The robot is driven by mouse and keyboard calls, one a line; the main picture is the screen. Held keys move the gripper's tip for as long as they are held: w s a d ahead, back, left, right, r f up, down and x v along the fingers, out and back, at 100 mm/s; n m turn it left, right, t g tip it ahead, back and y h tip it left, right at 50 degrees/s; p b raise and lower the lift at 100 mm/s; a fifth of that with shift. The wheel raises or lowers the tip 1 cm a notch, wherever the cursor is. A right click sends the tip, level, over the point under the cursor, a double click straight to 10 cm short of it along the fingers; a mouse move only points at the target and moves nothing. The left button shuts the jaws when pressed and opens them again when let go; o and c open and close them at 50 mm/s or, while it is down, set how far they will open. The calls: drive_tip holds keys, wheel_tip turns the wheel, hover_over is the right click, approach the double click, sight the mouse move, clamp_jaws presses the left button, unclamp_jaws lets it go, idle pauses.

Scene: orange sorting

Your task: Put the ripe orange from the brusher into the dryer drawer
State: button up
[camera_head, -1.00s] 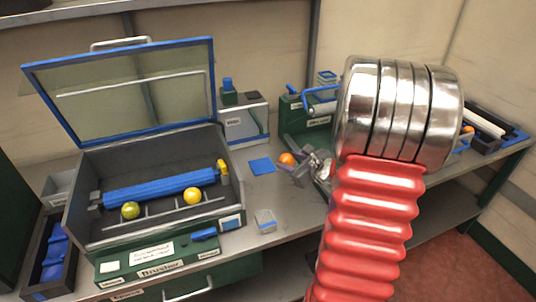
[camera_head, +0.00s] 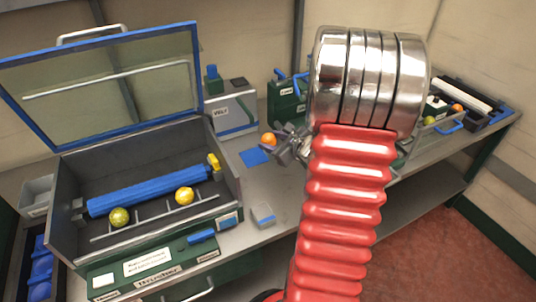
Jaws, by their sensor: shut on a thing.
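My gripper (camera_head: 277,142) shows left of my arm's metal cuff, partly hidden by the arm. It is shut on an orange fruit (camera_head: 269,139), which sits at its fingertips above the bench beside a blue square. The brusher (camera_head: 230,193) is the open grey box at left with a blue roller. In it lie a greenish-yellow fruit (camera_head: 119,217) and a yellow fruit (camera_head: 184,195). I cannot tell which unit is the dryer, and no open dryer drawer is clear to see.
The brusher's glass lid (camera_head: 110,90) stands open. A grey-white box (camera_head: 232,110) and a green machine (camera_head: 284,105) stand behind. The blue square (camera_head: 253,157) and a small grey block (camera_head: 263,215) lie on the bench. A tray (camera_head: 490,118) with fruit beside it is at far right.

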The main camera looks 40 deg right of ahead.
hover_over(272, 169)
drive_tip(key=shift+f, duration=2.7)
drive_tip(key=shift+f, duration=2.05)
drive_tip(key=shift+f, duration=0.1)
drive_tip(key=o, duration=1.1)
drive_tip(key=shift+s+a+r, duration=0.1)
drive_tip(key=shift+s+r, duration=0.25)
drive_tip(key=shift+s, duration=0.2)
drive_tip(key=v, duration=1.1)
drive_tip(key=shift+w, duration=0.1)
drive_tip(key=shift+c, duration=0.4)
